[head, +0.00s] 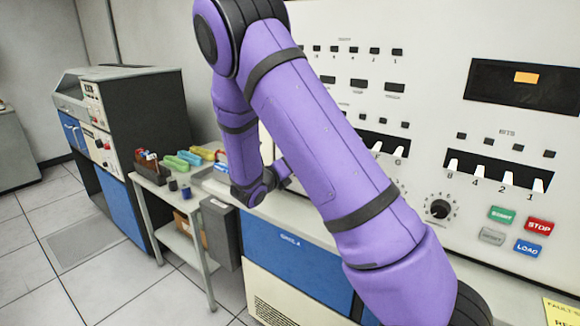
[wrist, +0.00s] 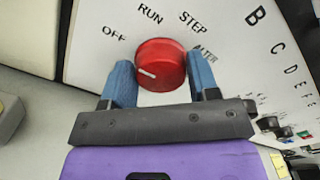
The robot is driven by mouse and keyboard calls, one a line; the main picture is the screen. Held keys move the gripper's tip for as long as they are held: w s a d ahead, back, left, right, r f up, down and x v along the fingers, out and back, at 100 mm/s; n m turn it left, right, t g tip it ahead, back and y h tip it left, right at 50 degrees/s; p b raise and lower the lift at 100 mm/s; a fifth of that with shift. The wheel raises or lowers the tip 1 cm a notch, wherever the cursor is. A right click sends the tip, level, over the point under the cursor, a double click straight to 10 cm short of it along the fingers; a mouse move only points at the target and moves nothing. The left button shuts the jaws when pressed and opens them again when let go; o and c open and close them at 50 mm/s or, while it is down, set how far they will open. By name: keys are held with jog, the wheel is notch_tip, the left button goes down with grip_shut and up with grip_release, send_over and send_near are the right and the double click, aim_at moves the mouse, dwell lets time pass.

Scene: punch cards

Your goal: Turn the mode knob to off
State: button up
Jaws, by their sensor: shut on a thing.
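The red mode knob (wrist: 168,60) sits on the pale panel in the wrist view, with OFF, RUN, STEP and ALTER printed around its upper side. Its white pointer line points left and slightly up, on the OFF side. It runs a little lower than the OFF print (wrist: 115,33), and I cannot tell whether it lines up exactly. My gripper (wrist: 160,64) is shut on the knob, one blue finger at its left and one at its right. In the head view my gripper is small and partly hidden by my arm at the panel's left end; the knob cannot be made out there.
A control panel with white switches (head: 480,172), a black dial (head: 439,209) and coloured buttons (head: 539,227) fills the right. A small table (head: 160,200) with coloured items stands left of it. A blue-grey machine (head: 130,110) stands behind. The floor at front left is clear.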

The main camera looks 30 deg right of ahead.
jog(key=o, duration=0.9)
jog(key=shift+a, duration=0.1)
jog(key=v, duration=1)
jog(key=shift+s+a, duration=0.1)
jog(key=shift+a, duration=0.2)
